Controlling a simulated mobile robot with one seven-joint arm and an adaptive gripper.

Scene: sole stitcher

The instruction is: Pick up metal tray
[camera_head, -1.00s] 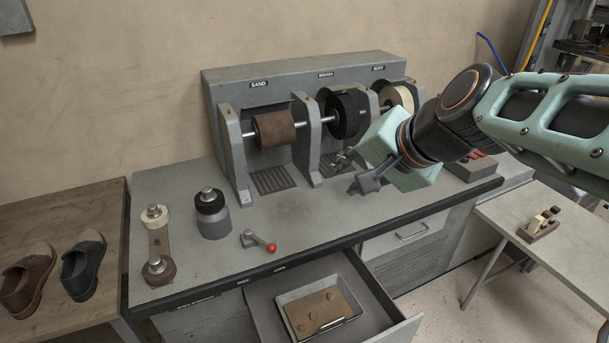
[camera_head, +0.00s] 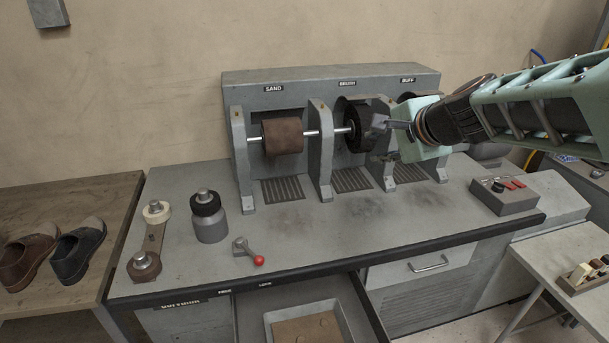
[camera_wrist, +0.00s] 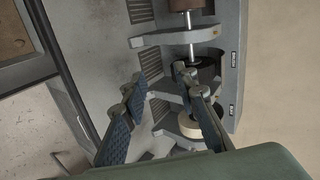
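The metal tray (camera_head: 269,325) is a shallow grey tray in the open drawer under the bench, at the bottom edge of the head view. A brown sheet with round marks lies in it, and the tray's near part is cut off by the frame. My gripper (camera_head: 384,128) is up in front of the brush and buff wheels, well above and to the right of the tray. In the wrist view my gripper (camera_wrist: 160,88) has its two fingers spread apart with nothing between them. It is not touching the tray.
The grinder machine (camera_head: 330,80) with its wheels stands at the back of the bench. Shoes (camera_head: 77,254) are on the left table. The bench's front middle is clear.

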